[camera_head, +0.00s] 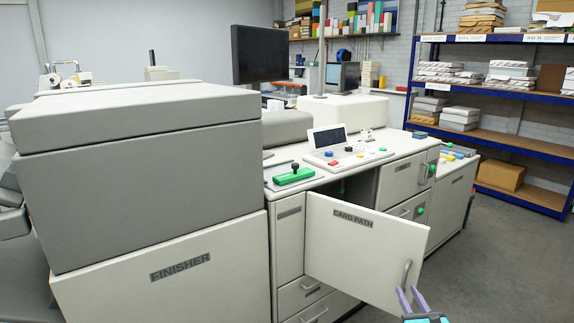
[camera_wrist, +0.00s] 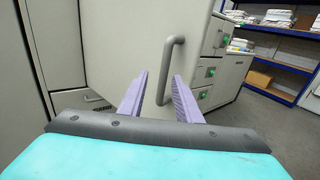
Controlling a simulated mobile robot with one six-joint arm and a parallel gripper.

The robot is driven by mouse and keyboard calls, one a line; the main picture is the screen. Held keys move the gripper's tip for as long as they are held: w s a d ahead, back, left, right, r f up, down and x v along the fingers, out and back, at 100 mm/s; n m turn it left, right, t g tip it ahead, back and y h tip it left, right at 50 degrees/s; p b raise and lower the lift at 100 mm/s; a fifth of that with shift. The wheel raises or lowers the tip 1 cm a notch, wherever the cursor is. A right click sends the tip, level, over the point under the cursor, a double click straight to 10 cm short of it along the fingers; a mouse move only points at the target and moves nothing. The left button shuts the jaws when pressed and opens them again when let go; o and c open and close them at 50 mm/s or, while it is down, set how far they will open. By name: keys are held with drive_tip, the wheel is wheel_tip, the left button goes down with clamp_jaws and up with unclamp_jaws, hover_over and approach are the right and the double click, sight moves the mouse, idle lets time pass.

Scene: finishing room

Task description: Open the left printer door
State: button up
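The printer door labelled CARD PATH (camera_head: 350,243) is a white panel that stands swung well out from the cabinet, hinged at its left edge. Its grey bar handle (camera_head: 407,271) is near the door's free edge; it also shows in the wrist view (camera_wrist: 167,62). My gripper (camera_head: 409,291) has two lilac fingers, spread apart, at the lower end of the handle. In the wrist view the handle appears between the fingertips, and neither finger visibly presses on it. Whether they touch cannot be told. The inside behind the door is mostly hidden.
The large grey FINISHER unit (camera_head: 160,235) stands at the left. Drawers (camera_head: 305,290) sit below the door's hinge side. Closed cabinet fronts with green knobs (camera_head: 420,210) are to the right. Blue shelving (camera_head: 500,140) stands behind clear grey floor (camera_head: 500,260).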

drive_tip(key=shift+w+f+b, duration=0.15)
drive_tip(key=shift+w+b, duration=0.8)
drive_tip(key=shift+b, duration=2)
drive_tip(key=shift+w+b, duration=0.15)
drive_tip(key=shift+b, duration=0.3)
drive_tip(key=shift+a, duration=0.2)
